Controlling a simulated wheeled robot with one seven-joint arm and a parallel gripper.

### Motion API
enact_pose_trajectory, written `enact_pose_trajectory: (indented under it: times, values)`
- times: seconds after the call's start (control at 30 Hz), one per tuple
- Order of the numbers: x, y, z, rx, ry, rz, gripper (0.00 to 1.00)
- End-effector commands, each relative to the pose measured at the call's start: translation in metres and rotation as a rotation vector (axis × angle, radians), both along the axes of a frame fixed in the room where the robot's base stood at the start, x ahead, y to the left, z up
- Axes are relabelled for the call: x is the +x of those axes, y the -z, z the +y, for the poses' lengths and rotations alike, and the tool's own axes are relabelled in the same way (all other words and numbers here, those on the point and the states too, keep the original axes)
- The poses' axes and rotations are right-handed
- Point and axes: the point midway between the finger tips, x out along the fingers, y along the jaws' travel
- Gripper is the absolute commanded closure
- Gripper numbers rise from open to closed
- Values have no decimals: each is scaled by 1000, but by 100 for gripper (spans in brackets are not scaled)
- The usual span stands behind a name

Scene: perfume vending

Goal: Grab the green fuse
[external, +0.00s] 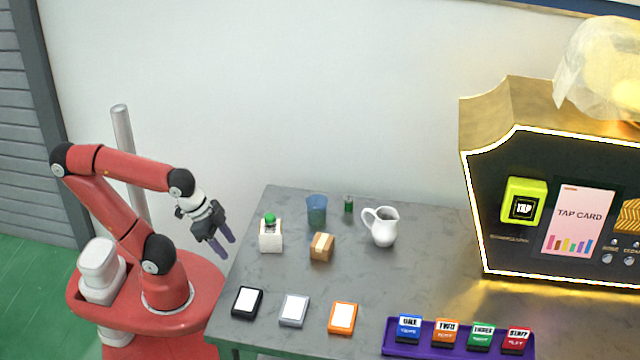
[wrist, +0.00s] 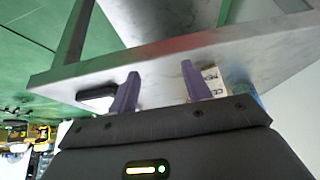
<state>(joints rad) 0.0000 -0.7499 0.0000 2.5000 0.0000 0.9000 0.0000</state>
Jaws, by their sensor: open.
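A small green cylinder (external: 348,204), which looks like the green fuse, stands at the back of the grey table, between the blue cup and the white pitcher. My gripper (external: 226,247) is open and empty, its purple fingers pointing down just off the table's left edge, well left of the fuse. In the wrist view, my gripper (wrist: 160,70) shows its two fingers apart with nothing between them. I cannot make out the fuse in the wrist view.
A white box with a green top (external: 270,236), a blue cup (external: 316,212), a brown box (external: 321,247) and a white pitcher (external: 382,228) surround the fuse. Black, grey and orange cards lie in front, near a purple tray (external: 393,336). A vending machine (external: 500,180) stands right.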

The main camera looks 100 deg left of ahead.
Motion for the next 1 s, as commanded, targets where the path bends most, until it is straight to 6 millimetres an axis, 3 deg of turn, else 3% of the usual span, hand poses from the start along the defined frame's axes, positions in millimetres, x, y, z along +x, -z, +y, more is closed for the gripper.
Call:
enact_pose_trajectory:
  times: [0.17,0.47,0.77,1.0]
  values:
    - [1,-21,0,0,0,-6,52]
    - [1,-111,0,0,0,-5,52]
    - [47,-108,-1,-245,-347,94,52]
    - [110,-101,24,-590,-782,196,52]
